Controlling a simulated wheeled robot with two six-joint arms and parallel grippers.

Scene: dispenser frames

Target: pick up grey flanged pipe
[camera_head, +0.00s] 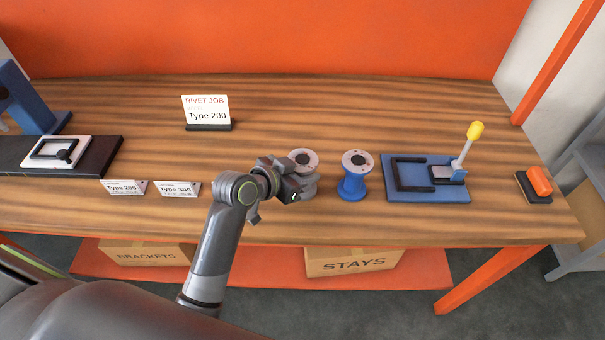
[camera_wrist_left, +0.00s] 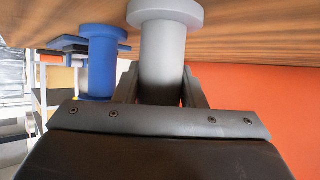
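The grey flanged pipe (camera_head: 303,159) stands upright on the wooden bench in the head view, left of a blue flanged pipe (camera_head: 355,180). My left gripper (camera_head: 290,187) is at it from the front left and hides part of its body. In the left wrist view, which looks upside down, the grey pipe (camera_wrist_left: 164,50) is between the two fingers (camera_wrist_left: 162,85). Both fingers sit against its sides with no visible gap. Its other flange is hidden behind the gripper there. The blue pipe (camera_wrist_left: 101,65) also shows there, apart from the fingers. My right gripper is not in view.
A blue fixture (camera_head: 425,195) with a yellow-knobbed lever (camera_head: 475,131) stands to the right, then an orange-topped block (camera_head: 538,182). Small cards (camera_head: 177,189) and a Type 200 sign (camera_head: 207,110) are to the left. The bench behind the pipes is clear.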

